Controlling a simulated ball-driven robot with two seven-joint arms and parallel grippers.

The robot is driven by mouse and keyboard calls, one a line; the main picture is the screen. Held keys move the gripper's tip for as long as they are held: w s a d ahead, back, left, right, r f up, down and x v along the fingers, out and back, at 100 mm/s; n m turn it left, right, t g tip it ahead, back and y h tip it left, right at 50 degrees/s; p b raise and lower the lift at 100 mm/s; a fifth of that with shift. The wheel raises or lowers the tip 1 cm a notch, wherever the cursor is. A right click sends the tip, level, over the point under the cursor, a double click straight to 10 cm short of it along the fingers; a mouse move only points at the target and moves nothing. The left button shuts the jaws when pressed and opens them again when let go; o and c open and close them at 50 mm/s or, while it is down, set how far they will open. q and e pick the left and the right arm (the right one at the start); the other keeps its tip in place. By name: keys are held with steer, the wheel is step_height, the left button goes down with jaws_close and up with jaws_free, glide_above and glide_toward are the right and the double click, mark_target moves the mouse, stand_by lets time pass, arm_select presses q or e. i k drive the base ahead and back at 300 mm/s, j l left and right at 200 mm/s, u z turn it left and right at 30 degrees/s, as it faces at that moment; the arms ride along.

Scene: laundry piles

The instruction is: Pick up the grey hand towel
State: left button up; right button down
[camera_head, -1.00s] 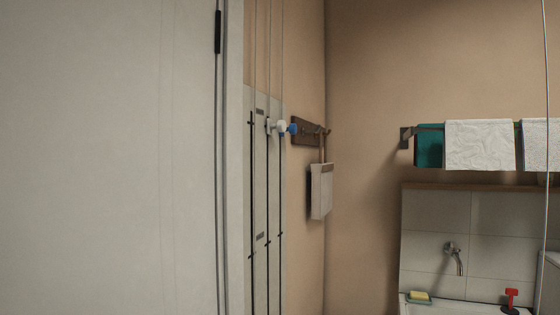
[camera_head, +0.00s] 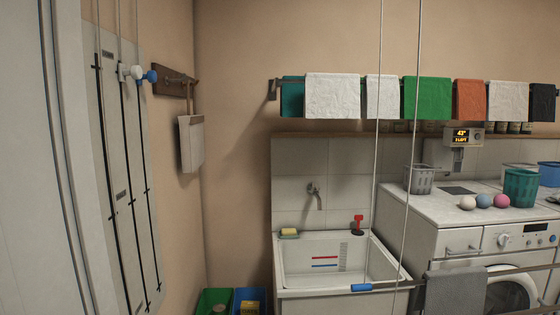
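A grey towel (camera_head: 456,291) hangs folded over a thin horizontal rod at the lower right, in front of the washing machine. Its lower end is cut off by the bottom edge of the picture. A much darker towel (camera_head: 543,102) hangs on the wall rail at the far right. Neither of my grippers is in view.
Several towels, including a green one (camera_head: 427,98), hang along the wall rail. A white sink (camera_head: 330,262) stands below, beside the washing machine (camera_head: 460,238). Thin vertical cords cross the view in front of them. Green (camera_head: 214,301) and blue bins stand at the bottom.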

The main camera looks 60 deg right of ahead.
mark_target(461, 290)
steer(key=z, duration=2.95)
